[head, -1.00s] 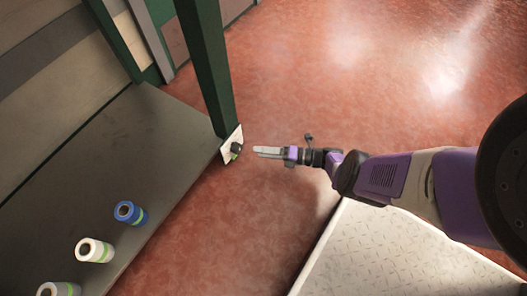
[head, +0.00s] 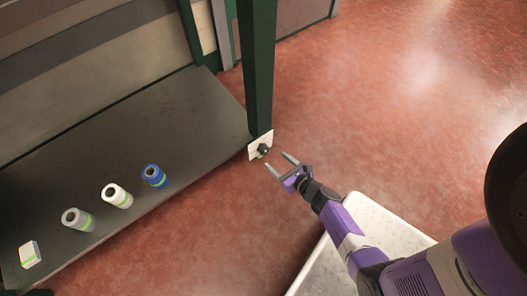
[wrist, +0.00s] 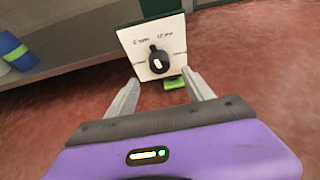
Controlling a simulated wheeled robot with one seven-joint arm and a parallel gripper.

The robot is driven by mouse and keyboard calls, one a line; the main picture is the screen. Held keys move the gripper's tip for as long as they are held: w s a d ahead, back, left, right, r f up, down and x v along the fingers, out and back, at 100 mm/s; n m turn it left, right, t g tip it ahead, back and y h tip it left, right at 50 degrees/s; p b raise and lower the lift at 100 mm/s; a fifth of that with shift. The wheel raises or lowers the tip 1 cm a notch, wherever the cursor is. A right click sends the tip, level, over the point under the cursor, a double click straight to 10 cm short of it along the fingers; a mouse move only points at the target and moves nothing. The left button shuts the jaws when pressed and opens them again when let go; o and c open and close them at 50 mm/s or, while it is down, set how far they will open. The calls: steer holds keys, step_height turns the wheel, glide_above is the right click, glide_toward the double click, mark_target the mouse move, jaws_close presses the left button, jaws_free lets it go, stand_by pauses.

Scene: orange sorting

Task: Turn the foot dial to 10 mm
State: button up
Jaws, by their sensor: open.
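The foot dial (head: 263,149) is a dark knob on a white plate (head: 254,153) at the foot of a dark green post. In the wrist view the knob (wrist: 158,64) is centred on the plate (wrist: 133,43), with a pale mark on its face. Small writing at the plate's upper left and upper right looks like 5 mm and 15 mm; I cannot tell the setting surely. My gripper (head: 276,162) is open and empty, a short way from the dial, its fingers pointing at it. In the wrist view its fingertips (wrist: 163,82) stand apart below the knob, not touching it.
The green post (head: 258,75) rises above the plate. A dark low shelf (head: 190,115) to its left carries several rolls, among them a blue one (head: 154,175). A bright green piece (wrist: 176,84) sits below the plate. Red floor (head: 380,110) to the right is clear.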

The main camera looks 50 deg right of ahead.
mark_target(266, 152)
steer(key=b+x, duration=0.3)
steer(key=x, duration=0.4)
steer(key=shift+w+d, duration=0.1)
steer(key=shift+w, duration=0.2)
steer(key=shift+c, duration=0.2)
jaws_close()
steer(key=shift+m, duration=0.3)
steer(key=shift+d+f+m+t+y+p, duration=0.1)
steer(key=shift+m+t+y+p, duration=0.25)
steer(key=shift+m+y, duration=0.45)
steer(key=m+t+y+b, duration=0.1)
steer(key=m+b, duration=0.1)
steer(key=m, duration=0.1)
steer(key=shift+s+y, duration=0.1)
steer(key=shift+y, duration=0.3)
